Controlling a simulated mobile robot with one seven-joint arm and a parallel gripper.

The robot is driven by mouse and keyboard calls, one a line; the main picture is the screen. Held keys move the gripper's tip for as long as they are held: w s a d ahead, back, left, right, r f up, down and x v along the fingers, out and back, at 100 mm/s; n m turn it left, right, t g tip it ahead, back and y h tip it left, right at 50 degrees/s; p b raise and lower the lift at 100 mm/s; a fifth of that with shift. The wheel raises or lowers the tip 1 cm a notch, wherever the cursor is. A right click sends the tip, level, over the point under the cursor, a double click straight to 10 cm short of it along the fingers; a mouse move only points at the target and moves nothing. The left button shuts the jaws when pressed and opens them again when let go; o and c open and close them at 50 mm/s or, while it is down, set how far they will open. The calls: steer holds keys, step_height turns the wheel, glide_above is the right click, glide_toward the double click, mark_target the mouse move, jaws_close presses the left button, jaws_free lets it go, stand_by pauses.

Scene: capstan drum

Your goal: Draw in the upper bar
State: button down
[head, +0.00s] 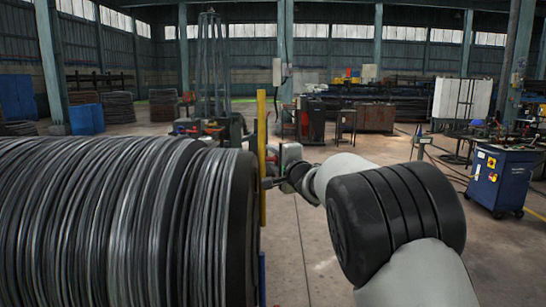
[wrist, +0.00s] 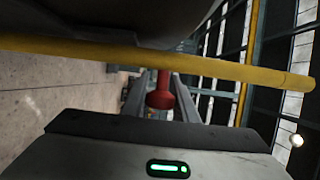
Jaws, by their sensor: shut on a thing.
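A large drum (head: 110,225) wound with dark wire fills the left of the head view. An upright yellow bar (head: 262,150) stands at its right end face. In the wrist view a yellow bar (wrist: 120,50) crosses the picture just beyond my fingers. A red knob (wrist: 160,98) on a stem sits by this bar, between my two grey fingers. My gripper (head: 268,183) is at the yellow bar's right side in the head view, and it also shows in the wrist view (wrist: 160,100). It is shut on the red knob. The exact contact is small and dark.
A second yellow bar (wrist: 250,60) runs up the right of the wrist view. A blue part (head: 262,280) shows below the yellow bar. A blue cabinet (head: 502,180) stands at right. Bare floor (head: 300,240) lies between the drum and my arm.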

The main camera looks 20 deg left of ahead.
step_height(320, 180, down, 18)
steer(key=b, duration=0.7)
steer(key=shift+f, duration=0.35)
steer(key=c, duration=1.4)
jaws_free()
steer(key=shift+c, duration=0.2)
steer(key=v, duration=1.7)
steer(key=shift+s+d+p, duration=0.15)
steer(key=shift+s+p, duration=0.05)
steer(key=shift+p, duration=0.25)
